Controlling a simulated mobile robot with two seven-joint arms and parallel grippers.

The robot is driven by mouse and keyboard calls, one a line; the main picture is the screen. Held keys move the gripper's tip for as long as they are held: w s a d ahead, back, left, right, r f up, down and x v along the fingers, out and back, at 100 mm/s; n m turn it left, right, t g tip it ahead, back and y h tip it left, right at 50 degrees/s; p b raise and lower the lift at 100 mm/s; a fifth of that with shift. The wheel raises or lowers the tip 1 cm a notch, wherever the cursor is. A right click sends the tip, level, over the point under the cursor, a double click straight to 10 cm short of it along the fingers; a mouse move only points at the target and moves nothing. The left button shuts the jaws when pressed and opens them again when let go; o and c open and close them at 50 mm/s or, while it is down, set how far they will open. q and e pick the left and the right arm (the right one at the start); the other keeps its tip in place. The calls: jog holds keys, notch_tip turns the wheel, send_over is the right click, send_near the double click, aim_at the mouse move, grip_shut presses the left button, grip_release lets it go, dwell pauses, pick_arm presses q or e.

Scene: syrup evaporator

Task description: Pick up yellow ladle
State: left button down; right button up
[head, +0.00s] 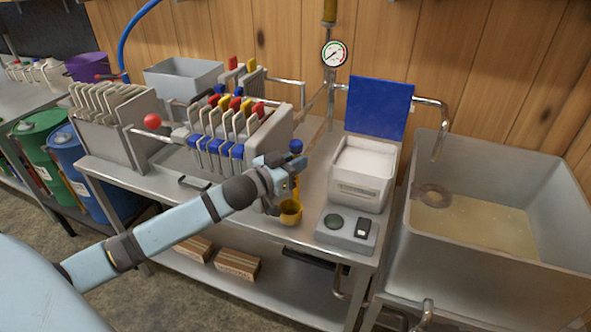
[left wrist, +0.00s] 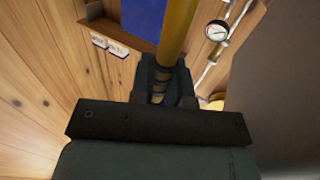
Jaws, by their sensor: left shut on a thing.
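The yellow ladle shows in the head view with its cup (head: 290,213) hanging low near the front of the steel table. Its handle rises into my left gripper (head: 291,168). In the left wrist view the yellow handle (left wrist: 177,30) runs up from between the fingers of my left gripper (left wrist: 162,85), which are shut on it. I cannot tell whether the cup touches the table top. Part of the handle is hidden by the fingers. My right gripper is in neither view.
A filter press (head: 240,125) with coloured handles stands left of the ladle. A grey device (head: 347,230) and a white box with a blue lid (head: 378,107) stand to its right. A large steel basin (head: 480,225) is at far right. A pressure gauge (head: 334,53) hangs behind.

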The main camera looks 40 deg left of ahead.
pick_arm(q)
notch_tip(320, 180, up, 18)
jog(key=p, duration=0.3)
jog(key=shift+r+p, duration=0.2)
jog(key=shift+p, duration=0.15)
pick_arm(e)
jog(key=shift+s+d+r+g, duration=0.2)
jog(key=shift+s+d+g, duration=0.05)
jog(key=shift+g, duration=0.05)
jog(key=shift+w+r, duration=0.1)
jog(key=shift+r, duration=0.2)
